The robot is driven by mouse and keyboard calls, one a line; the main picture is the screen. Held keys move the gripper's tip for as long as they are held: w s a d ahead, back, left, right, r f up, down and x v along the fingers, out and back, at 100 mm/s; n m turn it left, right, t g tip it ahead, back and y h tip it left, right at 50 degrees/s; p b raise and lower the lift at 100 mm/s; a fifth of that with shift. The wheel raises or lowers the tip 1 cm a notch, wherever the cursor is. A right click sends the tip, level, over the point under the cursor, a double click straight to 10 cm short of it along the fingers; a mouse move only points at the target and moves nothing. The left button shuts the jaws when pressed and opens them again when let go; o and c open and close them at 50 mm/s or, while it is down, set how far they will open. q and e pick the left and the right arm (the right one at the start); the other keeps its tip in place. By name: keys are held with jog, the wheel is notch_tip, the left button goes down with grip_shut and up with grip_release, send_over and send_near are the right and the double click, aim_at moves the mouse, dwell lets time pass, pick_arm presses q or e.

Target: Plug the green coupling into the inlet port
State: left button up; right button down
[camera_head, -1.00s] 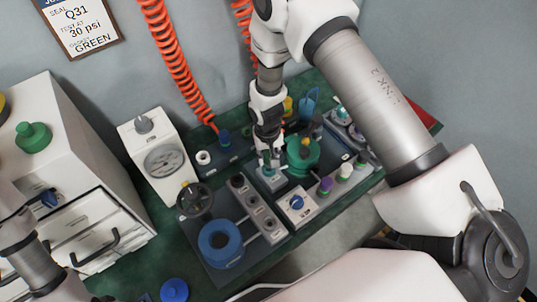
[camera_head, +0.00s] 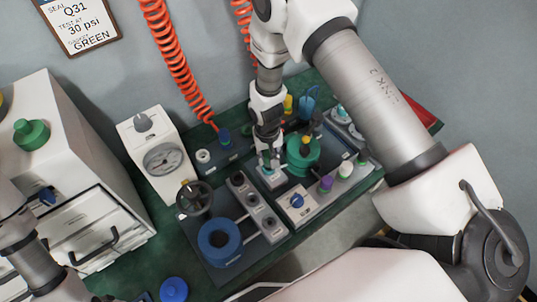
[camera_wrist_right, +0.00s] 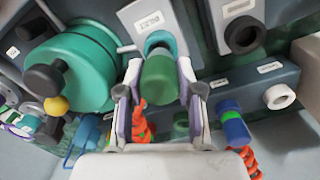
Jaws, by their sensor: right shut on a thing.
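My right gripper (camera_head: 268,160) points down over the inlet block (camera_head: 273,177) in the head view. In the right wrist view my right gripper (camera_wrist_right: 160,88) is shut on the green coupling (camera_wrist_right: 158,80), with a finger on each side. The coupling's front end meets a teal ring (camera_wrist_right: 160,42) at the face of the grey block labelled INLET (camera_wrist_right: 135,18). The coupling looks lined up with the port, but I cannot tell how deep it sits. An orange coiled hose shows behind the coupling. My left gripper is out of view.
A large green round vessel (camera_head: 303,152) stands close beside the inlet block. Bare green mat (camera_head: 185,265) lies in front.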

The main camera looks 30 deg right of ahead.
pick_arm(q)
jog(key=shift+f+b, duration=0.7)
pick_arm(e)
jog(key=shift+f, duration=0.95)
jog(key=c, duration=0.7)
grip_release()
notch_tip(320, 180, up, 12)
jog(key=shift+a+r, duration=0.1)
jog(key=shift+a, duration=0.05)
